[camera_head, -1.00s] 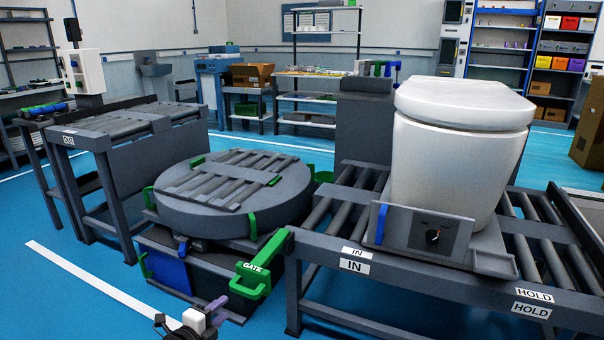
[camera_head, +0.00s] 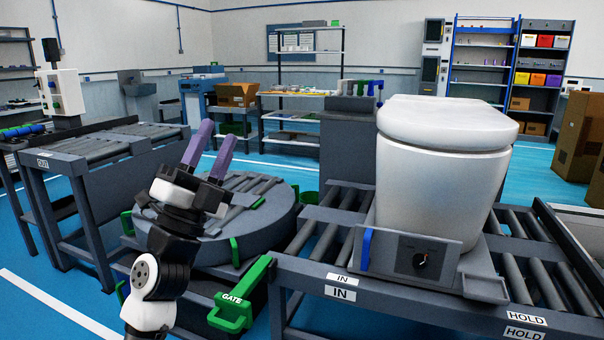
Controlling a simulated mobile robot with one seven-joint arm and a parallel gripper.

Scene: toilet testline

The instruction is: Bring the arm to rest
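My gripper (camera_head: 208,150) is in the left-middle of the head view, pointing up. Its two purple fingers stand apart with a gap between them, and nothing shows in the gap. My arm is raised in front of the round turntable (camera_head: 276,218) and hides part of it. The gripper shows against the turntable and the floor behind it; I see no contact with either.
A white toilet (camera_head: 440,170) stands on the roller conveyor (camera_head: 400,305) at right. A green gate handle (camera_head: 238,305) sticks out at the conveyor's near left corner. The OUT conveyor (camera_head: 85,150) is at left. Blue floor (camera_head: 30,310) is clear at lower left.

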